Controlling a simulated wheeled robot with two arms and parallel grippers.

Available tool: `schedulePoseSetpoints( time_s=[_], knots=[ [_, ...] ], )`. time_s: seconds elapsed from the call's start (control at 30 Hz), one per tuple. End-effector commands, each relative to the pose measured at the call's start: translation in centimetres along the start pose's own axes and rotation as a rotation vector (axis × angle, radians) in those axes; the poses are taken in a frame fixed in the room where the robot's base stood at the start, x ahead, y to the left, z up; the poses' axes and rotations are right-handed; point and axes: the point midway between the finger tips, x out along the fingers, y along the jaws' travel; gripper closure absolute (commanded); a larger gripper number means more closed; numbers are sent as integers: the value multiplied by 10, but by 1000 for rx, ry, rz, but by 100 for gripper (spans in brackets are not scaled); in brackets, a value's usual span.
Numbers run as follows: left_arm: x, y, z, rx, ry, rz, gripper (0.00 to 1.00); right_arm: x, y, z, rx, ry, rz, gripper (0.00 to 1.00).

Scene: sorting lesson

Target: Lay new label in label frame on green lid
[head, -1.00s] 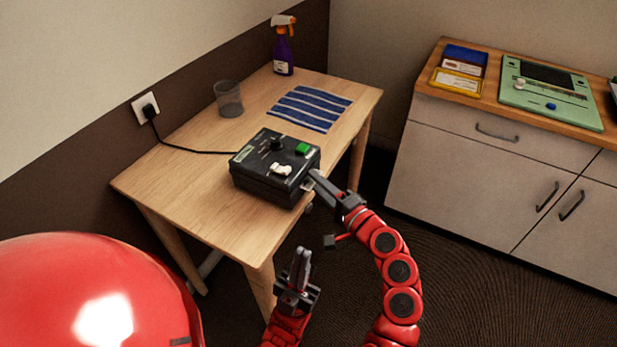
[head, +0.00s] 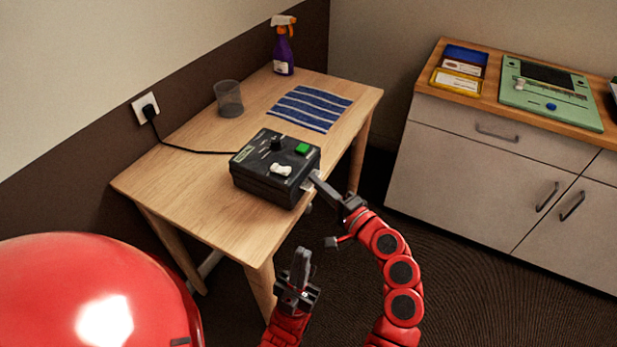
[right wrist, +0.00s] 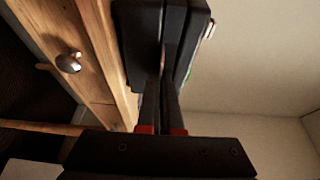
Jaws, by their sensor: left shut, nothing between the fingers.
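A black box (head: 275,180) with a green button, a dark knob and a white part on top stands at the table's front right edge. A small pale slip (head: 306,185) shows at its right side, possibly a label; I cannot tell for sure. My right gripper (head: 314,180) has its fingertips at that side, close to the slip. In the right wrist view its fingers (right wrist: 165,105) point at the dark box, close together; what lies between them is unclear. My left gripper (head: 303,262) is shut and empty, in front of the table. I cannot make out a label frame or green lid.
On the wooden table (head: 165,187) are a blue striped cloth (head: 310,107), a clear cup (head: 229,98) and a spray bottle (head: 283,50). A cable runs to a wall socket (head: 146,107). The cabinet at right carries blue and yellow card trays (head: 457,82) and a green panel (head: 520,97).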

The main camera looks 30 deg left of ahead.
Motion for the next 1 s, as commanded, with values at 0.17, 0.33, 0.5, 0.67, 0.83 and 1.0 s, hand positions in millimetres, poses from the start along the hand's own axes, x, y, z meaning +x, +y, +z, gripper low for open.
schedulePoseSetpoints(
  time_s=[0.17, 0.33, 0.5, 0.67, 0.83, 1.0],
  knots=[
    [0, 0, 0, 0, 0, 0, 100, 0, 0, 0, 0, 0, 0, 100],
    [-1, 0, 0, 0, 0, 0, 100, -4, 0, -2, 0, 2, 0, 100],
    [-2, 0, 0, 0, 0, 0, 100, -11, 0, -6, 0, 3, -1, 100],
    [-3, 0, 0, 0, 0, 0, 100, -17, 1, -8, 1, 2, 0, 100],
    [-4, 0, 1, 0, 0, 0, 100, -24, 2, -10, 1, 0, 2, 100],
    [-5, 0, 1, 0, 0, 0, 100, -31, 1, -13, 1, 1, 0, 100]
  ],
)
